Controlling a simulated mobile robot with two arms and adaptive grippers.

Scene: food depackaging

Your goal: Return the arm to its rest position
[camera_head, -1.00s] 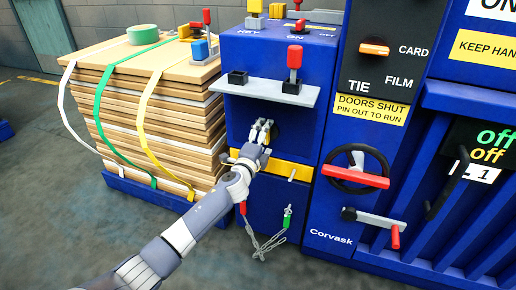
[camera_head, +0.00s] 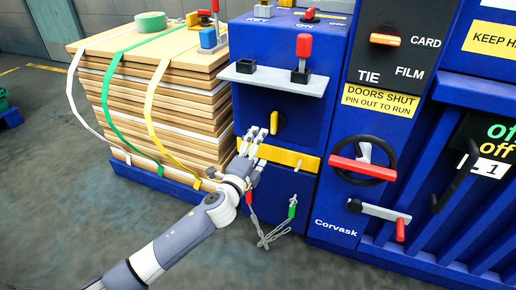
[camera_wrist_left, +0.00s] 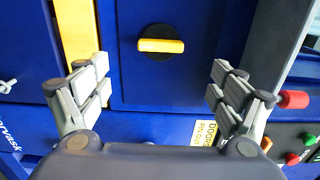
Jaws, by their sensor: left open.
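My left gripper (camera_head: 256,142) is open and empty in front of the blue machine (camera_head: 290,60), just left of and below a yellow knob (camera_head: 277,123) in the head view. In the left wrist view, the open fingers (camera_wrist_left: 158,82) stand wide apart, and the yellow knob (camera_wrist_left: 162,45) on its dark round base shows beyond and between them. The fingers are apart from the knob. My left arm reaches in from the lower left of the head view. My right gripper is not in view.
A strapped stack of cardboard sheets (camera_head: 165,90) stands left of the arm. A grey shelf (camera_head: 275,78) juts out above the gripper. A yellow bar (camera_head: 290,158), a chain (camera_head: 268,235) and a handwheel (camera_head: 362,165) are nearby. The floor (camera_head: 60,200) at lower left is clear.

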